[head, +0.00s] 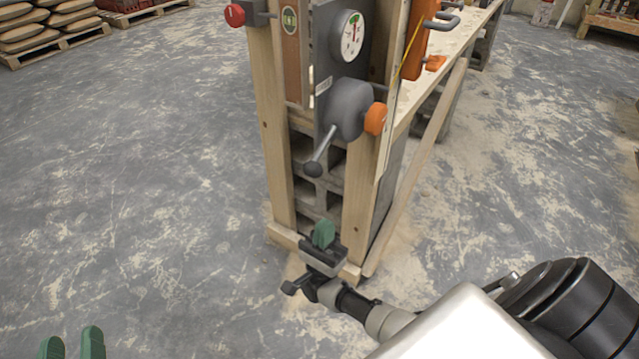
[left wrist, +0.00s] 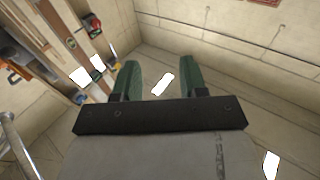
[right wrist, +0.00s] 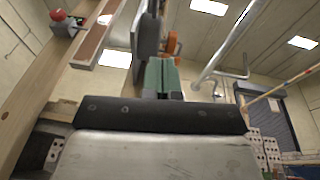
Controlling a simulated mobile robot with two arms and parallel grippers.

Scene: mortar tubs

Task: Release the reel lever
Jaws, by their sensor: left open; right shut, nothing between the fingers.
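A grey reel housing (head: 347,108) is mounted on the wooden post frame in the head view, with an orange knob (head: 376,118) on its right side. My left gripper (head: 72,345) is open and empty at the bottom left, far from the frame.
A dial gauge (head: 349,36) sits above the housing, and a red button (head: 235,15) is at the upper left. A long bench (head: 455,42) runs back from the frame. A wooden brace (head: 418,170) leans on the right. The floor to the left is clear.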

